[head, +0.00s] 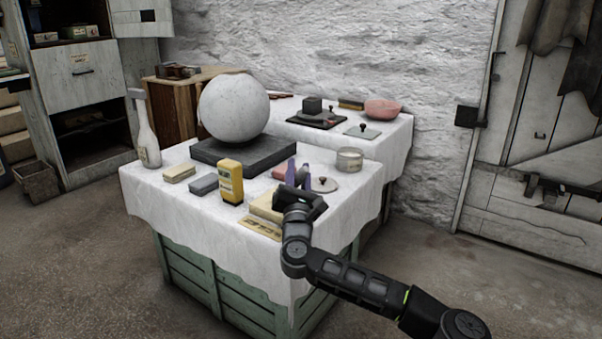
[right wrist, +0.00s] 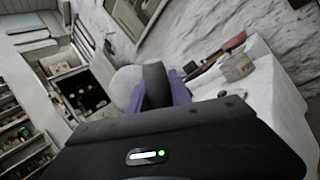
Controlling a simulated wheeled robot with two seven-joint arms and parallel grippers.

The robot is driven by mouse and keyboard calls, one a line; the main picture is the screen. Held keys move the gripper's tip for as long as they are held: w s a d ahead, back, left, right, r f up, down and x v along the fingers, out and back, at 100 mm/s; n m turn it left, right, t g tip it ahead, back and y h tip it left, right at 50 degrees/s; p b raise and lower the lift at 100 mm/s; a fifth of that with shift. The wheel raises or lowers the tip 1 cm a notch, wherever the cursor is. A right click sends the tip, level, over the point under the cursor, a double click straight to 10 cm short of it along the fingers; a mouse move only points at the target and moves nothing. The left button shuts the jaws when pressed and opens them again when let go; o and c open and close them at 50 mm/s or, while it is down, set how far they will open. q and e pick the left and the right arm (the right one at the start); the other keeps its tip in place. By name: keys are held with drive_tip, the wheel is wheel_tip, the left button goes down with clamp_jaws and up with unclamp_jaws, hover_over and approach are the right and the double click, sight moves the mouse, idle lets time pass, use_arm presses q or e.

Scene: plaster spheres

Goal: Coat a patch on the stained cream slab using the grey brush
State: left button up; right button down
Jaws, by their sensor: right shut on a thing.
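My right gripper (head: 298,176) is over the front right of the near table, its purple fingers pointing up. In the right wrist view a dark grey, rounded piece (right wrist: 155,84), apparently part of the grey brush, stands between the purple fingers, and the gripper is shut on it. The brush's bristles cannot be made out. A cream slab (head: 264,206) lies just left of the gripper, partly hidden by it. A flat yellowish piece with dark marks (head: 258,228) lies in front of it; I cannot tell whether the brush touches either. My left gripper is out of view.
A white plaster sphere (head: 233,106) rests on a dark slab (head: 205,150). A yellow container (head: 230,182), a grey block (head: 203,185), a pale bottle (head: 147,143) and a glass jar (head: 350,160) stand around. A second cloth-covered table (head: 385,139) is behind.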

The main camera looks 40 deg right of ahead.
drive_tip(key=shift+s, duration=0.1)
drive_tip(key=shift+s+d, duration=0.25)
drive_tip(key=shift+s, duration=0.4)
drive_tip(key=shift+s+d+b, duration=0.2)
drive_tip(key=shift+s+b, duration=0.15)
drive_tip(key=shift+s, duration=0.35)
drive_tip(key=shift+w+f, duration=0.1)
drive_tip(key=shift+w+a, duration=0.2)
drive_tip(key=shift+w, duration=0.4)
drive_tip(key=shift+w+a+b, duration=0.2)
drive_tip(key=shift+w+b, duration=0.2)
drive_tip(key=shift+w, duration=0.35)
